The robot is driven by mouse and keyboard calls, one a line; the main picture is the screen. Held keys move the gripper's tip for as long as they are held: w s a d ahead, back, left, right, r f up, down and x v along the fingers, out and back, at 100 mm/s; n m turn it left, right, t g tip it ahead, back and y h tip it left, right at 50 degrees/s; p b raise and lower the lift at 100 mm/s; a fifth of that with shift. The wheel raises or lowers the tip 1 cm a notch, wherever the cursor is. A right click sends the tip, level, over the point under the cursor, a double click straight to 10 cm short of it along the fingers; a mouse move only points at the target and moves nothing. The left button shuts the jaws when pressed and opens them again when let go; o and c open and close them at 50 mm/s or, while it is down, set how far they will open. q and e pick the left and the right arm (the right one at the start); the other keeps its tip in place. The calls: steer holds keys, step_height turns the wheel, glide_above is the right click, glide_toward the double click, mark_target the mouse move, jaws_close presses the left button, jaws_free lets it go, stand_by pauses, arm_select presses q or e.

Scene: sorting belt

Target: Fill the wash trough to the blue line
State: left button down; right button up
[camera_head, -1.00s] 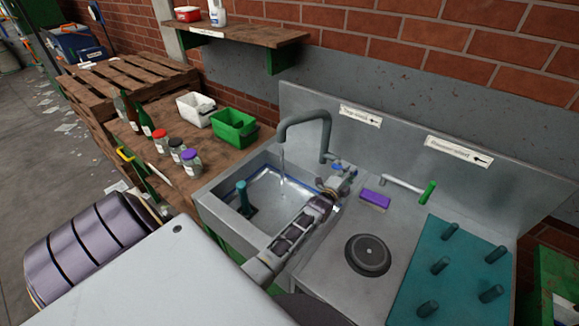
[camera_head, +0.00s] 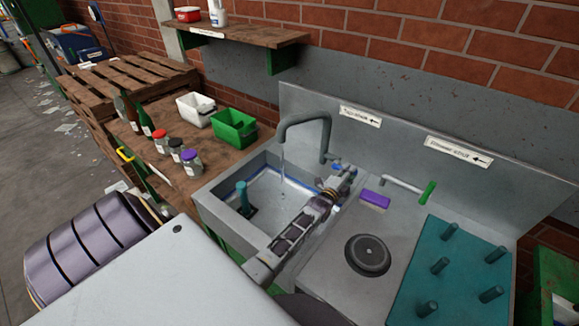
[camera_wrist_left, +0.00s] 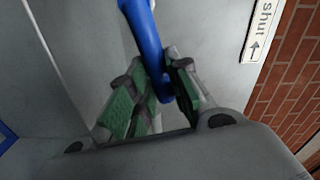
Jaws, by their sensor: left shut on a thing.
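The wash trough (camera_head: 215,205) is a grey metal basin, with a blue line (camera_head: 262,169) along its inner wall. A thin stream of water (camera_head: 283,160) falls from the curved grey tap (camera_head: 303,117) into it. Water (camera_head: 268,192) covers the bottom; its exact level against the line is hard to tell. A teal upright plug (camera_head: 243,194) stands in the basin. My left gripper (camera_head: 339,181) reaches across the trough's right side to the tap's blue lever (camera_head: 337,167). In the left wrist view, my left gripper's green pads (camera_wrist_left: 160,98) are shut on the blue lever (camera_wrist_left: 146,35). My right gripper is not in view.
Right of the trough are a purple brush (camera_head: 374,199), a round dark drain (camera_head: 368,254), a green-handled rinse lever (camera_head: 428,192) and a teal peg mat (camera_head: 455,265). Jars (camera_head: 191,161), bottles and two bins (camera_head: 234,127) stand on the wooden bench at left.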

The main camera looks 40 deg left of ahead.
arm_select(q)
steer(key=shift+a+r+n+p, duration=0.3)
steer(key=shift+r+n+p, duration=0.35)
steer(key=shift+n, duration=0.25)
steer(key=shift+a+r+n, duration=0.1)
steer(key=shift+n, duration=0.4)
steer(key=shift+a+r+n+p, duration=0.45)
steer(key=shift+r+n+p, duration=0.2)
steer(key=shift+n+p, duration=0.35)
steer(key=shift+a+r+n, duration=0.1)
steer(key=shift+n, duration=0.4)
